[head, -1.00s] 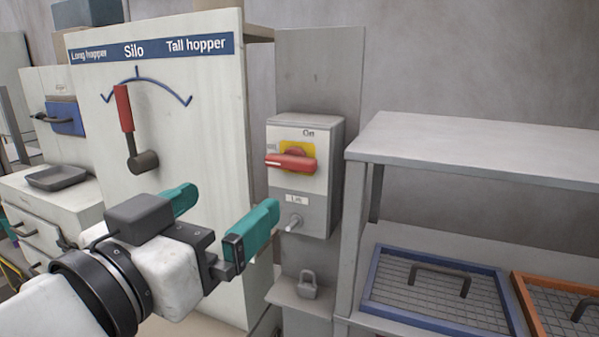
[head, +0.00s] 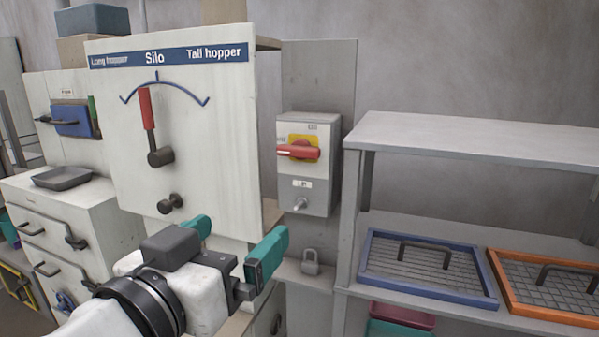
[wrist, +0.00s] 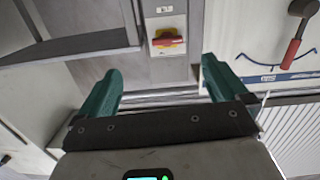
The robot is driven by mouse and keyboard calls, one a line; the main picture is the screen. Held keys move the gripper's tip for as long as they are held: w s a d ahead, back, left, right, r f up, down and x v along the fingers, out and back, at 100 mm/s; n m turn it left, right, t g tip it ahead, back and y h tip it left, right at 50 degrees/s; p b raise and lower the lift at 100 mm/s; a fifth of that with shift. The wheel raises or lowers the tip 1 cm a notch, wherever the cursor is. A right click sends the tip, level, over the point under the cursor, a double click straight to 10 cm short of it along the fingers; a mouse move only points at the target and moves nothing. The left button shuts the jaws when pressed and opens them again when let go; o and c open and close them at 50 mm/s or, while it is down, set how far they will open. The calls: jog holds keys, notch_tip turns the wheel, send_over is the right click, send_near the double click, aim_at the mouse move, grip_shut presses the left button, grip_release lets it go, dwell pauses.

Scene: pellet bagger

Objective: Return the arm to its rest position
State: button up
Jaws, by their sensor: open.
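My gripper (head: 235,243) is at the lower middle of the head view, its teal fingers spread apart with nothing between them. It is in front of the white silo panel's lower right part, left of and below the grey switch box (head: 318,188). In the wrist view the two teal fingers of my gripper (wrist: 158,88) stand wide apart. The red switch handle (wrist: 167,42) on its yellow plate shows beyond them. My arm comes in from the lower left of the head view.
The white panel (head: 222,130) bears a red-handled lever (head: 148,110) and a black knob (head: 170,204). A padlock (head: 311,262) sits below the switch box. A grey shelf (head: 480,150) at right holds a blue-framed screen (head: 372,265) and an orange-framed screen (head: 510,304). White drawers (head: 70,215) stand at left.

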jog(key=d+f+n+g, duration=0.1)
jog(key=d+f+g, duration=0.3)
jog(key=d+f, duration=0.85)
jog(key=d+f+n+g, duration=0.1)
jog(key=d+f+g, duration=0.2)
jog(key=d+f, duration=0.95)
jog(key=s+d+f+g+y, duration=0.1)
jog(key=s+d+f+g, duration=0.1)
jog(key=s+d+f, duration=0.35)
jog(key=s+d+f+g+y, duration=0.1)
jog(key=s+d+f+g, duration=0.15)
jog(key=f, duration=0.55)
jog(key=s+d+f+g+y, duration=0.1)
jog(key=s+f, duration=0.3)
jog(key=s, duration=0.5)
jog(key=s+d+f+g+y+p, duration=0.1)
jog(key=s+f, duration=0.3)
jog(key=s, duration=0.4)
jog(key=shift+s+n+g+y, duration=0.35)
jog(key=shift+n+g+y, duration=0.05)
jog(key=shift+g+y, duration=0.45)
